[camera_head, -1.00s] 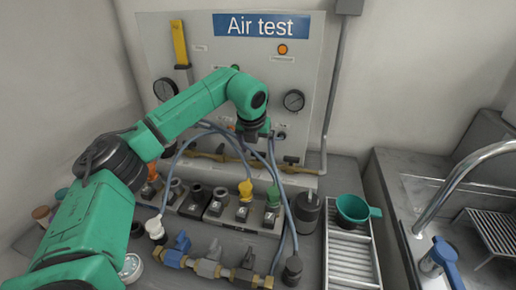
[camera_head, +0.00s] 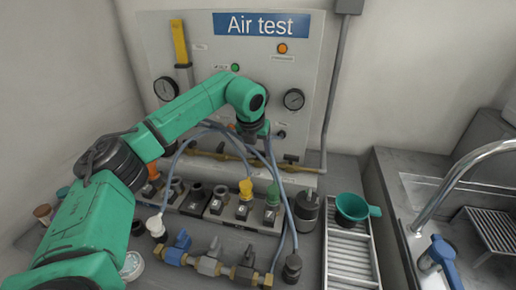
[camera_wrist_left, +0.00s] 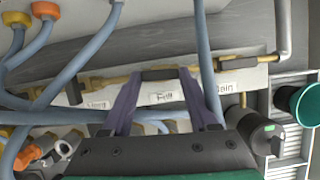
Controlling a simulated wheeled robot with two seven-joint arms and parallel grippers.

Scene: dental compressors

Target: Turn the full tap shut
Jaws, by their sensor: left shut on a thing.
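The full tap's dark handle (camera_wrist_left: 160,74) lies on a brass pipe (camera_wrist_left: 110,82), above a "Full" label (camera_wrist_left: 163,98) in the left wrist view. My left gripper (camera_wrist_left: 161,77) is shut on this handle, with one purple finger at each end of it. The handle lies roughly along the pipe. In the head view, my left wrist hides the tap and the fingertips at the foot of the "Air test" panel (camera_head: 220,105). My right gripper is not in view.
A vent handle (camera_wrist_left: 73,92) and a drain handle (camera_wrist_left: 232,62) flank the tap. Blue hoses (camera_wrist_left: 205,60) hang close to the fingers. A dark cylinder (camera_head: 307,207) and a green funnel (camera_head: 352,207) stand to the right, with coloured fittings in front.

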